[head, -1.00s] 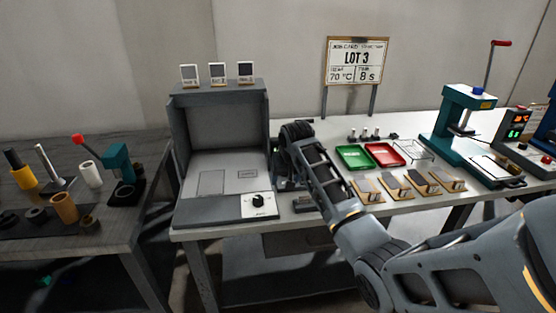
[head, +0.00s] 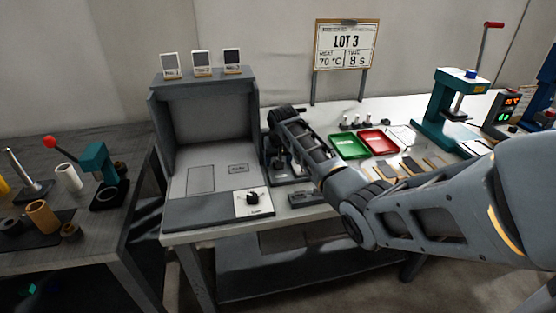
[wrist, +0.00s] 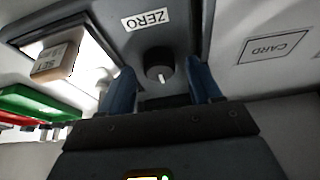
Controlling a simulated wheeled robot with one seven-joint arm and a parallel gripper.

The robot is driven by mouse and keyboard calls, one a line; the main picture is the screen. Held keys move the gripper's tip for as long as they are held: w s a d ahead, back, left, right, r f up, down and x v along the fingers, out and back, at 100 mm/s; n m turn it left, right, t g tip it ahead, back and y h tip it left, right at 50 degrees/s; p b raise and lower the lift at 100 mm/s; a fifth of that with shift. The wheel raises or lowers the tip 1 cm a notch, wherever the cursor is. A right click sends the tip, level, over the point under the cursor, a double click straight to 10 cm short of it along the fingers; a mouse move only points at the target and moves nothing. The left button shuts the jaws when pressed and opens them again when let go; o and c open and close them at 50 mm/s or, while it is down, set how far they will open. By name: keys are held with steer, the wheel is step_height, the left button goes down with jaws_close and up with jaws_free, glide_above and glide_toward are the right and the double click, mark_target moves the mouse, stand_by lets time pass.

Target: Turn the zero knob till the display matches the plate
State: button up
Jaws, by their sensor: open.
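The zero knob (wrist: 159,66) is a dark round knob with a white mark, below the upside-down ZERO label (wrist: 147,19) in the wrist view. My gripper (wrist: 160,85) is open, with one blue finger on each side of the knob. I cannot tell whether either finger touches it. A beige plate (wrist: 57,63) with small SET lettering stands to the left; its value is too blurred to read. A small lit panel (wrist: 147,177) is cut off at the bottom edge, its reading illegible. In the head view my arm hides the zero knob.
A grey booth (head: 205,135) with a black knob (head: 252,198) at its front stands left of my arm. A green tray (head: 348,145) and a red tray (head: 378,142) lie to the right. A LOT 3 sign (head: 345,47) stands behind. A CARD outline (wrist: 273,46) is beside the knob.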

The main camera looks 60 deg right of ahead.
steer(key=shift+f, duration=0.15)
steer(key=c, duration=1)
